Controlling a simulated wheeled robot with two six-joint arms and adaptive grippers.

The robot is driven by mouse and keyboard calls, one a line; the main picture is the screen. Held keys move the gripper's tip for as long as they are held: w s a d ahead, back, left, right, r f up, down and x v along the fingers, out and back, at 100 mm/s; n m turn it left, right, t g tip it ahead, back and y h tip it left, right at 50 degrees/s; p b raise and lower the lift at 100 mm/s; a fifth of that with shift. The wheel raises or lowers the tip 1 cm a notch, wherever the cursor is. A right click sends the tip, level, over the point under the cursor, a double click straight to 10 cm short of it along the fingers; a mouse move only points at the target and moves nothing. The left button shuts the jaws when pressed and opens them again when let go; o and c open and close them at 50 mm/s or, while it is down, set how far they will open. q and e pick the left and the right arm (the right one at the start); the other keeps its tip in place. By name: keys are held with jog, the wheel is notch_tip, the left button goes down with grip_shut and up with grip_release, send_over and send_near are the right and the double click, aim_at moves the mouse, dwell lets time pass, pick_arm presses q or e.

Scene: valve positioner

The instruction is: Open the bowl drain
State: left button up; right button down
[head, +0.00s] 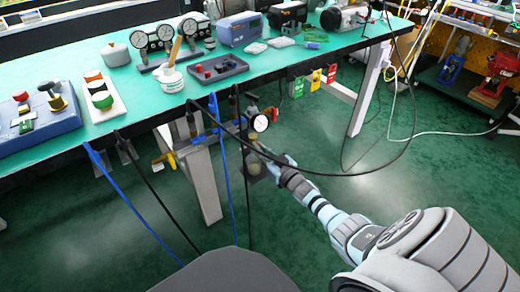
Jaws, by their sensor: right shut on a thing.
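A filter regulator with a round white gauge (260,122) hangs below the front edge of the green bench. Its bowl (254,163) is below the gauge, partly hidden by my right gripper. My right gripper (264,160) reaches in from the lower right and is shut at the bowl. The bowl drain itself is too small and too covered to make out, so its open or closed state does not show. My left gripper is not in view.
The green bench (130,62) carries a blue box (238,29), twin gauges and a blue panel (38,125). Black and blue hoses hang close around the regulator. Coloured tags (315,80) hang at the edge. A bench leg (202,180) stands left of the bowl.

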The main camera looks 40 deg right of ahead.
dwell(0.5)
jog(key=c, duration=2)
grip_release()
jog(key=s, duration=1.2)
jog(key=shift+a, duration=0.15)
